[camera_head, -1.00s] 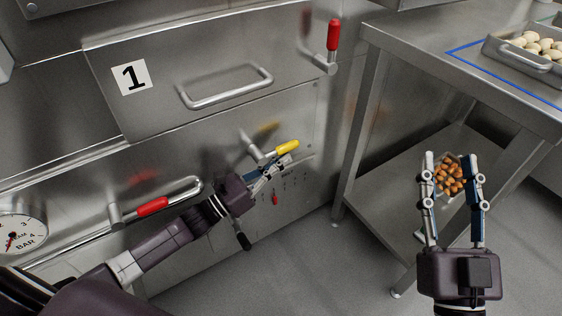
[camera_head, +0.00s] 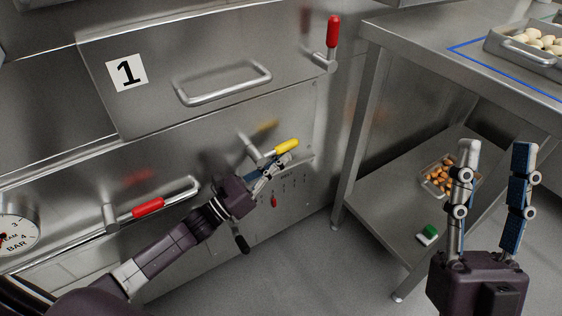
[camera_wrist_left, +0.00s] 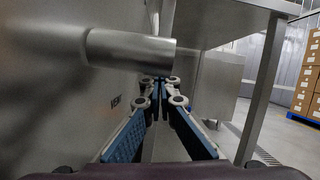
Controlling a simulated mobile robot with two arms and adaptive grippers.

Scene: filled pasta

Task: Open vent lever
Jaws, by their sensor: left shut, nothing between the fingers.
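The lever with a yellow grip (camera_head: 286,146) sticks out from the steel front panel, its grip pointing right and slightly up. My right gripper (camera_head: 497,148) is open and empty, in front of the table at right.
A red-gripped lever (camera_head: 333,32) stands upright at the upper right of the panel; a red-sleeved handle (camera_head: 148,207) and a gauge (camera_head: 14,238) are at left. Door 1 has a bar handle (camera_head: 224,84). The steel table (camera_head: 420,38) holds a tray; its lower shelf (camera_head: 385,185) holds a basket.

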